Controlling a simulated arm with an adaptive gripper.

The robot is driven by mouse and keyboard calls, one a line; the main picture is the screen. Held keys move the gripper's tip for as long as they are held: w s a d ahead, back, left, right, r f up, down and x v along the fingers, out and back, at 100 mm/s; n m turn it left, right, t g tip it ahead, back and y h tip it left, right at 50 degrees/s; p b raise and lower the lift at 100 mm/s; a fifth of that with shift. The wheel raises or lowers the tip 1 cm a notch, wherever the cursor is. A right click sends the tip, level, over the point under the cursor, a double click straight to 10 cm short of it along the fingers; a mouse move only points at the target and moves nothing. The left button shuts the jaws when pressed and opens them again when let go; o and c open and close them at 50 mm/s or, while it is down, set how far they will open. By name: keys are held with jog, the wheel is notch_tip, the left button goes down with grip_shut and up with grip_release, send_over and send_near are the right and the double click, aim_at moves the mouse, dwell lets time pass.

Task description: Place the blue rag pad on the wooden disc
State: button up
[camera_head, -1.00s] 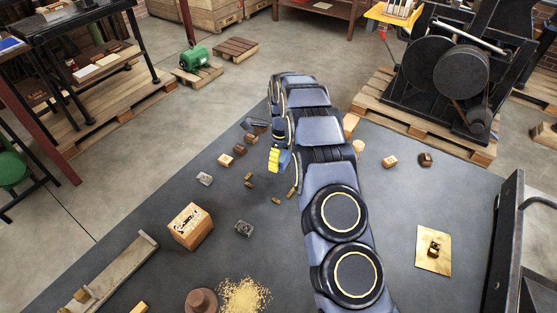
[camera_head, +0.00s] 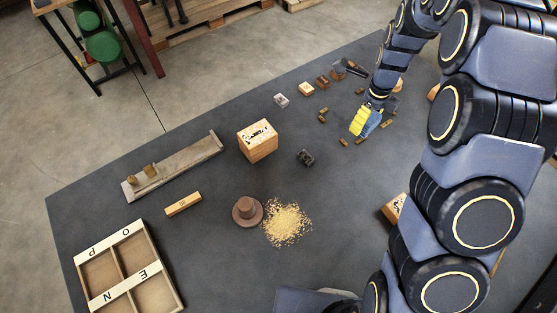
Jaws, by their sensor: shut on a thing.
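My gripper (camera_head: 362,121) is over the dark table at the upper right of the view, with its yellow finger side towards me. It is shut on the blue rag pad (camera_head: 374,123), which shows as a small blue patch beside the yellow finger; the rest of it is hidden. Whether the pad touches the table cannot be told. A brown round piece with a wide flat base and a raised round top (camera_head: 247,211), which looks like the wooden disc, stands at the table's middle, to the lower left of my gripper and well apart from it.
A heap of yellow grains (camera_head: 287,223) lies beside the round piece. A wooden block (camera_head: 257,140), a dark small block (camera_head: 305,157), a long tray (camera_head: 173,167), a wooden bar (camera_head: 183,204) and a lettered compartment box (camera_head: 127,272) stand around. Small pieces lie near my gripper.

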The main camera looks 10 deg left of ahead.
jog(key=s+a+n, duration=0.3)
jog(key=a+n, duration=0.1)
jog(key=a, duration=0.4)
jog(key=n, duration=1.2)
send_near(245, 204)
jog(key=shift+f, duration=3.75)
jog(key=shift+f, duration=0.1)
jog(key=o, duration=1.2)
